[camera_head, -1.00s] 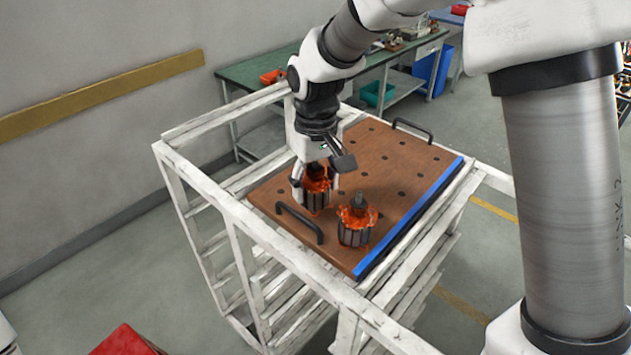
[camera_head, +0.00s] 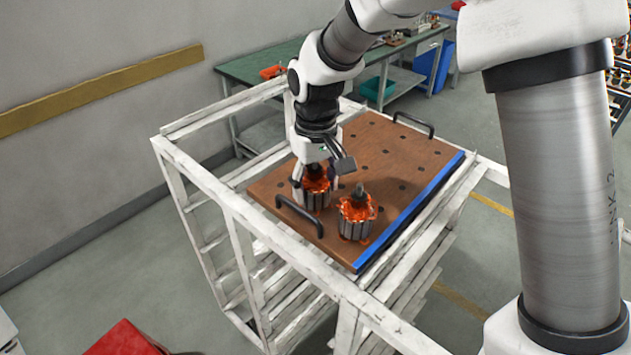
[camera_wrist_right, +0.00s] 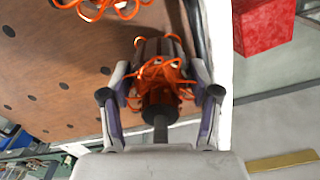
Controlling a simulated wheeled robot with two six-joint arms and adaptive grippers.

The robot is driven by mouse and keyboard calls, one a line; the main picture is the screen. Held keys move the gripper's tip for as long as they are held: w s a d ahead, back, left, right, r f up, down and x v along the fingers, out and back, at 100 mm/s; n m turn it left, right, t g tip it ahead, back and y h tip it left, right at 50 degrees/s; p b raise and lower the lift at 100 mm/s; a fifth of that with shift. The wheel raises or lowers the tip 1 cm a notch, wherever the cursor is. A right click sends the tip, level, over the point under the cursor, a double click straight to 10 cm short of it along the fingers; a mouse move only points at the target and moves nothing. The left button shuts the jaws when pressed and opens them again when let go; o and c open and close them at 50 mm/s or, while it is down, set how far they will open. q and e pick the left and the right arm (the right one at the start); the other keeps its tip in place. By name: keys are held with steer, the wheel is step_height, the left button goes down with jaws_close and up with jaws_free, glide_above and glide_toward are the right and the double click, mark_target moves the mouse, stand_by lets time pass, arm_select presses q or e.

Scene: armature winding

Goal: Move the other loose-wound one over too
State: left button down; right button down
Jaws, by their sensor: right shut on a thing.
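Two armatures with loose orange windings are on a brown board with holes (camera_head: 400,155) on a white rack. My right gripper (camera_head: 315,183) is shut on the left armature (camera_head: 314,198), its fingers on both sides of it. In the right wrist view the held armature (camera_wrist_right: 160,78) shows between the fingers of the right gripper (camera_wrist_right: 160,97), its shaft pointing toward the palm. The other loose-wound armature (camera_head: 355,216) stands upright to the right, near the board's blue edge; part of it shows at the top of the wrist view (camera_wrist_right: 100,8). My left gripper is not in view.
The board has a black handle at the front (camera_head: 299,217) and one at the back (camera_head: 413,125). White rack rails (camera_head: 290,275) surround it. A red box (camera_head: 122,340) is at the lower left. The back of the board is clear.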

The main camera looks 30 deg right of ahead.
stand_by(0.7)
steer(key=shift+c, duration=0.9)
jaws_free()
steer(key=shift+s+f, duration=0.1)
step_height(320, 180, up, 12)
steer(key=shift+r, duration=0.1)
step_height(320, 180, up, 12)
